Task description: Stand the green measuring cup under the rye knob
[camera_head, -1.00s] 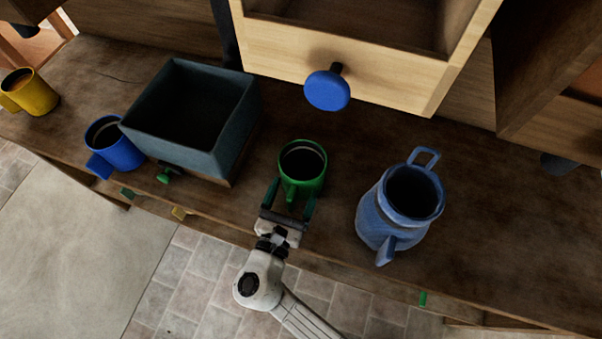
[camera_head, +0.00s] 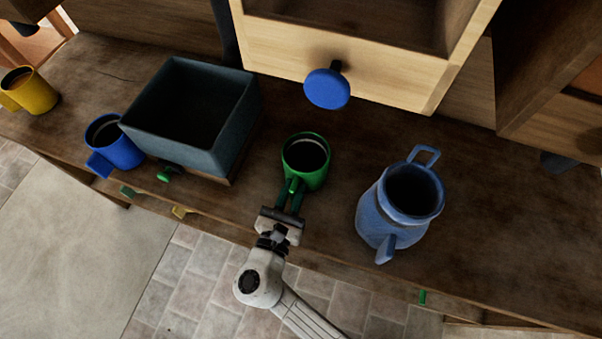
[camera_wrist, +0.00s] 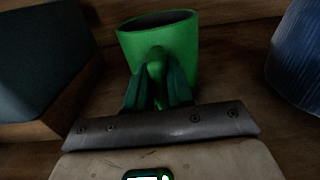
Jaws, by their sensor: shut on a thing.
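The green measuring cup (camera_head: 306,163) stands upright on the wooden bench in the head view, its handle towards me. It also shows in the wrist view (camera_wrist: 176,50). My gripper (camera_head: 291,193) is shut on the cup's handle; in the wrist view its dark green fingers (camera_wrist: 158,86) close from both sides of the handle. A blue round knob (camera_head: 327,90) sticks out of the pale wooden box front (camera_head: 390,84), above and behind the cup, slightly to the right. I see no label that tells whether it is the rye knob.
A dark teal bin (camera_head: 243,130) with a small green knob (camera_head: 164,176) stands left of the cup. A blue pitcher (camera_head: 385,225) stands to the right. A blue cup (camera_head: 122,153) and a yellow cup (camera_head: 40,97) are farther left. Bench behind the green cup is clear.

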